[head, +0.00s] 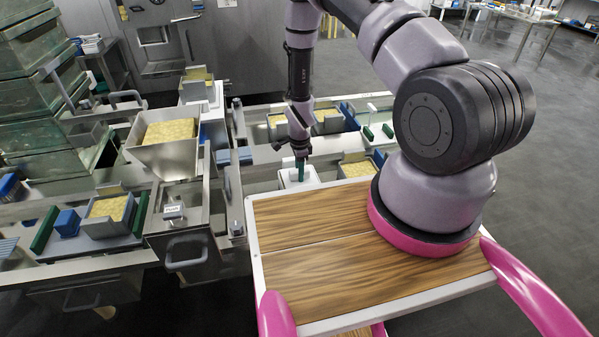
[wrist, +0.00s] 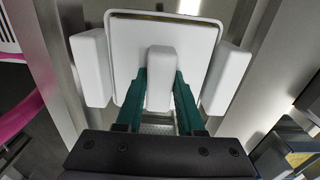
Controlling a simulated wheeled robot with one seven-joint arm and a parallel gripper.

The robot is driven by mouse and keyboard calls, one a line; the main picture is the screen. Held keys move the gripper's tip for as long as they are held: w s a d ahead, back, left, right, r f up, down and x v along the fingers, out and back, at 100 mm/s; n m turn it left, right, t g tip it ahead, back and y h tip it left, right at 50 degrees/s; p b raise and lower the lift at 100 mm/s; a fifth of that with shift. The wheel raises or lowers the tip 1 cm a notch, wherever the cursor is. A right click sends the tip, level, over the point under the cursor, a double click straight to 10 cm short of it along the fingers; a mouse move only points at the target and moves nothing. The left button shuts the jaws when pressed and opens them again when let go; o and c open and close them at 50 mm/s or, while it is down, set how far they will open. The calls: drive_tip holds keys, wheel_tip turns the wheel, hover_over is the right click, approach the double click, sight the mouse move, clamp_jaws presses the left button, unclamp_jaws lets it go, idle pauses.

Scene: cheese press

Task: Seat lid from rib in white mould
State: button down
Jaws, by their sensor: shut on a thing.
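My gripper (head: 300,172) points down, with its two green fingers shut on the upright white rib (wrist: 160,75) of the lid. In the wrist view the white lid plate (wrist: 190,40) is roughly square with rounded corners and a thin edge around it. A white block stands at each side of the plate. In the head view the white mould (head: 297,183) is directly under my fingertips, beyond the wooden top. The lid and mould are both white there, and I cannot tell how deep the lid sits. The fingers and gripper body hide the near part of the lid.
My wooden top (head: 330,255) lies close in front of the mould. Metal rails run beside it. Other moulds with yellow curd (head: 358,169) stand to the right, and a metal hopper (head: 168,140) with curd stands to the left. Green and blue blocks lie along the rails.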

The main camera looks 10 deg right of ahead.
drive_tip(key=shift+f, duration=0.6)
idle(0.3)
drive_tip(key=shift+c, duration=2.2)
unclamp_jaws()
drive_tip(key=shift+r, duration=0.1)
drive_tip(key=shift+r, duration=4.95)
